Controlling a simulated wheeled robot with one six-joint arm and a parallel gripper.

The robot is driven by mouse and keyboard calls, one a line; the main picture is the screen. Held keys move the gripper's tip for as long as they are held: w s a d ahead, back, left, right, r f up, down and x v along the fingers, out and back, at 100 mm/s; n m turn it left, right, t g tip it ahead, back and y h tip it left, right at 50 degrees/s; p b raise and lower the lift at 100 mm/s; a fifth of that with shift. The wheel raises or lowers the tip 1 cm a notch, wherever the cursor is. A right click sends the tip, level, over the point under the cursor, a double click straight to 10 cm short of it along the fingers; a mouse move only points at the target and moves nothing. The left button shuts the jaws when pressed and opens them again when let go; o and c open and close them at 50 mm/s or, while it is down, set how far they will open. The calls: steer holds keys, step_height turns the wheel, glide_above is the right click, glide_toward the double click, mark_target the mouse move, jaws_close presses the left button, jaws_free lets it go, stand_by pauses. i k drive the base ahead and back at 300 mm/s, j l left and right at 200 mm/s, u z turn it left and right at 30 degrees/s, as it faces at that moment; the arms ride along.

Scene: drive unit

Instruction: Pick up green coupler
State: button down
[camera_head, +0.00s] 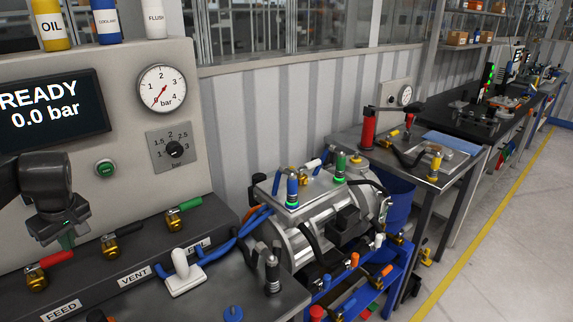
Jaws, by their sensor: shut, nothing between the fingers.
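A green coupler (340,162) stands upright on the top plate of the silver drive unit (320,232), with a glowing green ring at its base. A blue coupler (292,188) with a similar green ring stands to its left on the same plate. My gripper (66,240) is at the far left, in front of the grey panel and above the bench with the valves. It points down, is shut and holds nothing. It is well apart from the green coupler.
A white T-handle (184,272) and blue hoses (232,238) lie between my gripper and the drive unit. A workbench (440,180) with tools stands behind right.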

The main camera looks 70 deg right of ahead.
mark_target(339, 175)
steer(key=z, duration=3.15)
